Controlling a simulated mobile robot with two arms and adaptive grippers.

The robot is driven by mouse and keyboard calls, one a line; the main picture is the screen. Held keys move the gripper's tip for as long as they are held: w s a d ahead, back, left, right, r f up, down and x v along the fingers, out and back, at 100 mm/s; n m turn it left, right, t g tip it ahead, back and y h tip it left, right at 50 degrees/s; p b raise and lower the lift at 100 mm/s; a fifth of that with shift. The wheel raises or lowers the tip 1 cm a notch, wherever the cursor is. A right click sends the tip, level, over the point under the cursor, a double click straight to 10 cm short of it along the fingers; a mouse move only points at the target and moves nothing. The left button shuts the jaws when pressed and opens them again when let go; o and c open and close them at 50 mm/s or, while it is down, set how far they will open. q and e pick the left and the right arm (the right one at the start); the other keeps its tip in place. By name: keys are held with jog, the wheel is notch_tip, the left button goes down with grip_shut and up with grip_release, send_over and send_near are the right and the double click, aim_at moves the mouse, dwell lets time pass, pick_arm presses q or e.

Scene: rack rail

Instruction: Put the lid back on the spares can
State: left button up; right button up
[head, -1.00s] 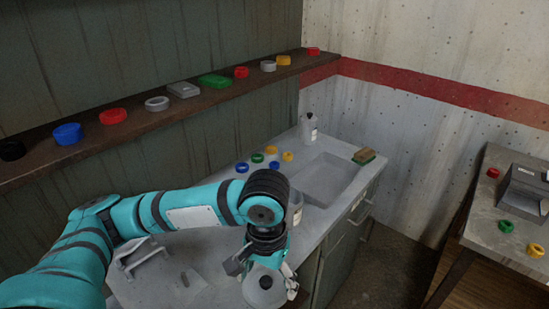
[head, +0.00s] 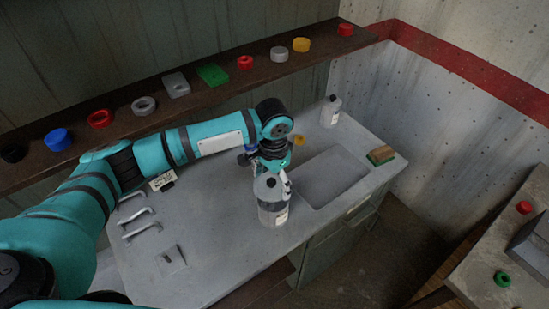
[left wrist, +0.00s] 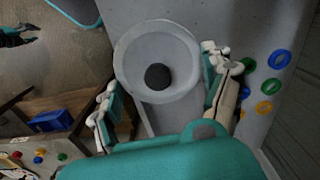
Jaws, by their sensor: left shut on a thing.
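The spares can (head: 272,214) is a clear-grey cylinder with a white label, standing upright on the grey worktop left of the sink. The lid (head: 267,190) is a round grey disc with a dark knob, and it is at the can's mouth in the head view. I cannot tell whether it rests on the rim or hovers just above. My left gripper (head: 271,178) is shut on the lid from above. In the left wrist view the lid (left wrist: 132,48) lies level between the fingers (left wrist: 162,76) and hides the can's mouth. My right gripper is not in view.
A sink basin (head: 325,181) is right of the can, with a green-based brush (head: 381,155) beyond. A second grey container (head: 331,111) stands at the back. Several handles (head: 137,223) lie on the left worktop. A shelf (head: 215,90) with coloured rings runs behind my arm.

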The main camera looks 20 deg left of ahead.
pick_arm(q)
jog(key=shift+w+r, duration=0.25)
jog(key=shift+r, duration=0.05)
jog(key=shift+w+f+m, duration=0.15)
jog(key=shift+m, duration=0.15)
jog(key=shift+w+f, duration=0.1)
jog(key=shift+f, duration=0.1)
jog(key=shift+w+d+f+b, duration=0.1)
jog(key=shift+d+f+b, duration=0.05)
jog(key=shift+f+b, duration=0.9)
jog(key=shift+b, duration=0.2)
jog(key=shift+f+b, duration=1.45)
jog(key=shift+f, duration=0.6)
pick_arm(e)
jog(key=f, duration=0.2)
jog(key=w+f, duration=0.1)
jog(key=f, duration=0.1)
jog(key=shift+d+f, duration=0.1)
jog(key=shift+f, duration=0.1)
